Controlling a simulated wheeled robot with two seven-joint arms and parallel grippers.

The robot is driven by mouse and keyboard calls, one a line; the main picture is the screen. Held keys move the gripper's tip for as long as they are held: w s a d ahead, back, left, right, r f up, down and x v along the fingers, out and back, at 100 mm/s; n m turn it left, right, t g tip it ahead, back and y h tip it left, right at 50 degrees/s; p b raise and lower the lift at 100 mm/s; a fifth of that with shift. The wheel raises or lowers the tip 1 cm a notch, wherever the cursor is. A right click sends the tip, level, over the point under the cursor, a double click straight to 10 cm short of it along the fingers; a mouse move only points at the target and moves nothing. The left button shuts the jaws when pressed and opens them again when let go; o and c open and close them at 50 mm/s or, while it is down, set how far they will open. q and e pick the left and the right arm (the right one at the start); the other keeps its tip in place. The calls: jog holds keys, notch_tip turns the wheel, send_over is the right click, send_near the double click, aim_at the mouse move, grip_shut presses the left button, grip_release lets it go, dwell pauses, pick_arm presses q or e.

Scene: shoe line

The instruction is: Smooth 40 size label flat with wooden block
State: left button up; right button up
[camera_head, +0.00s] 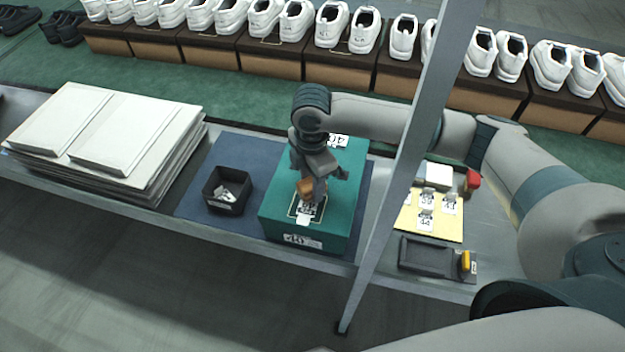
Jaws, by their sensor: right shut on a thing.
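My right gripper (312,187) is over the top of a teal shoe box (275,205). It is shut on a small brown wooden block (305,187). The block is at the upper part of a white label (305,212) on the box top, inside a dark-outlined patch. The gripper and block cover part of this label, and I cannot tell whether the block touches it. Another white label (302,241) is on the box's front face, and one more (338,140) is near its back edge. My left gripper is not in view.
A black bin (227,190) with white pieces stands left of the box on a blue mat (196,197). Stacked white boards (110,130) lie further left. Right of a grey post (395,190) are a yellow board (449,226) with labels and a dark tray (428,257).

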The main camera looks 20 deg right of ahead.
aim_at(308, 206)
jog(key=shift+s+a+p, duration=0.3)
jog(key=shift+s+p, duration=0.15)
jog(key=shift+s, duration=0.1)
jog(key=shift+s+a+p, duration=0.3)
jog(key=shift+s+p, duration=0.1)
jog(key=shift+s, duration=0.1)
jog(key=shift+s+a+p, duration=0.45)
jog(key=shift+s+p, duration=0.05)
jog(key=shift+s, duration=0.05)
jog(key=shift+f, duration=0.1)
notch_tip(308, 206, up, 6)
jog(key=p, duration=0.6)
jog(key=shift+w, duration=0.1)
jog(key=shift+r+p, duration=1.45)
jog(key=shift+r, duration=0.15)
